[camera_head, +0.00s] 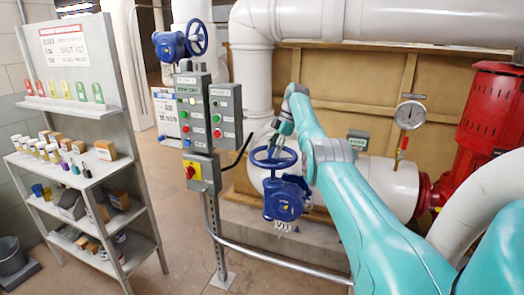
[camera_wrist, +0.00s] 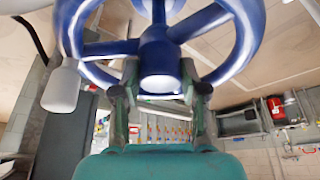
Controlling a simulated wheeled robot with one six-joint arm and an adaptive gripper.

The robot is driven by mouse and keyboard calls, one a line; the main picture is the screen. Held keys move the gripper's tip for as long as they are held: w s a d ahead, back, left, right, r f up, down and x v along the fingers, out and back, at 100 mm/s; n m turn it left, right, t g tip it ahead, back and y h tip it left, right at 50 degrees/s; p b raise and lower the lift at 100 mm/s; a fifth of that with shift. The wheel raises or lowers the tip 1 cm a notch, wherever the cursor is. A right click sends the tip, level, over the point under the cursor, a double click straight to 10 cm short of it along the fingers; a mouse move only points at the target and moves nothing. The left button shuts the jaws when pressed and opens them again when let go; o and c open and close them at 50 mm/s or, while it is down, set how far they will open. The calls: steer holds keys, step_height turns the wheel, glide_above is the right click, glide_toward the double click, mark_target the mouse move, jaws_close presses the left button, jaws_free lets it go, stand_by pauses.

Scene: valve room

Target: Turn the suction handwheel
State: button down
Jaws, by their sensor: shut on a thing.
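The blue handwheel (camera_head: 274,157) sits on top of a blue valve gearbox (camera_head: 285,198) low in the middle of the head view. My gripper (camera_head: 283,128) reaches down to the wheel from above and behind. In the wrist view the wheel's rim (camera_wrist: 240,42), spokes and hub (camera_wrist: 158,40) fill the top. The two dark fingers of my gripper (camera_wrist: 160,78) stand on either side of a blue part of the wheel and are shut on it. The wheel lies nearly flat.
A second blue handwheel (camera_head: 197,37) is higher at the back. A control post with button boxes (camera_head: 225,116) stands left of the valve. A shelf rack (camera_head: 75,160) is at left. A pressure gauge (camera_head: 409,115) and red pump (camera_head: 490,110) are at right. A metal rail (camera_head: 285,265) runs low in front.

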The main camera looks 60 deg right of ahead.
stand_by(0.6)
steer(key=c, duration=0.6)
jaws_free()
